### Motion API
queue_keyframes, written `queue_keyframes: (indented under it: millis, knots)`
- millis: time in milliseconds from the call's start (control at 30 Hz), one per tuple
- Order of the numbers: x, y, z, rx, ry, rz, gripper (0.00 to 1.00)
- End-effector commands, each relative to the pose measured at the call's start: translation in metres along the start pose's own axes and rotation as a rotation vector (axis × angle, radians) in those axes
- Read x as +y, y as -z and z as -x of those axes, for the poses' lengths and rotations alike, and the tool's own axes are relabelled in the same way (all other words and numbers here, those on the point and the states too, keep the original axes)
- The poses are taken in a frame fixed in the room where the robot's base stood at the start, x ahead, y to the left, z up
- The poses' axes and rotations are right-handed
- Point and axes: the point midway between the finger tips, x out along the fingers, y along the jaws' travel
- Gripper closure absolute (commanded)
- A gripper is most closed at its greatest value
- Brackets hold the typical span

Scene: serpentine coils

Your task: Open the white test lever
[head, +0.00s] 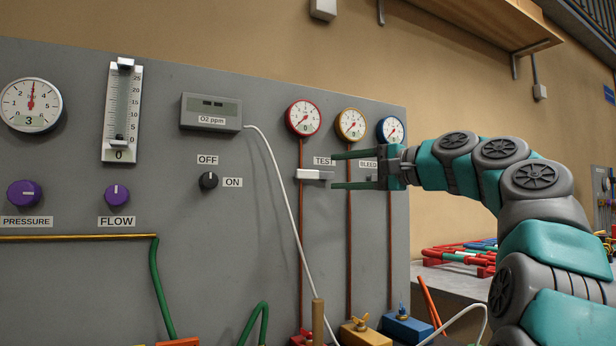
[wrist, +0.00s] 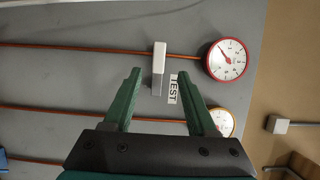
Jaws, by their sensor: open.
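The white test lever (head: 314,174) is on the grey panel under the TEST label (head: 322,161). It lies crosswise over the copper pipe that runs down from the red-rimmed gauge (head: 303,117). My gripper (head: 335,170) is open and empty, reaching in from the right, with one green finger above and one below the level of the lever's right end. In the wrist view the lever (wrist: 158,65) shows ahead of and between the fingertips (wrist: 160,75). I cannot tell whether the fingers touch it.
Yellow-rimmed (head: 351,124) and blue-rimmed (head: 391,129) gauges are right of the red one. The BLEED label (head: 367,164) is partly behind my gripper. A white cable (head: 275,165) hangs from the O2 meter (head: 211,112), left of the lever. Colored valve blocks (head: 367,333) stand below.

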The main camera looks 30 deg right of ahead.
Motion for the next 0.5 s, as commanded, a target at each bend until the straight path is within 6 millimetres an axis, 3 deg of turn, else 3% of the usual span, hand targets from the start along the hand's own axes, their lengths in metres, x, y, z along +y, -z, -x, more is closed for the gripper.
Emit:
queue_keyframes:
  millis: [300, 500]
  knots:
    - [0.002, 0.000, -0.048, -0.001, -0.005, 0.000, 0.43]
    - [0.002, -0.001, -0.069, -0.001, -0.005, -0.001, 0.43]
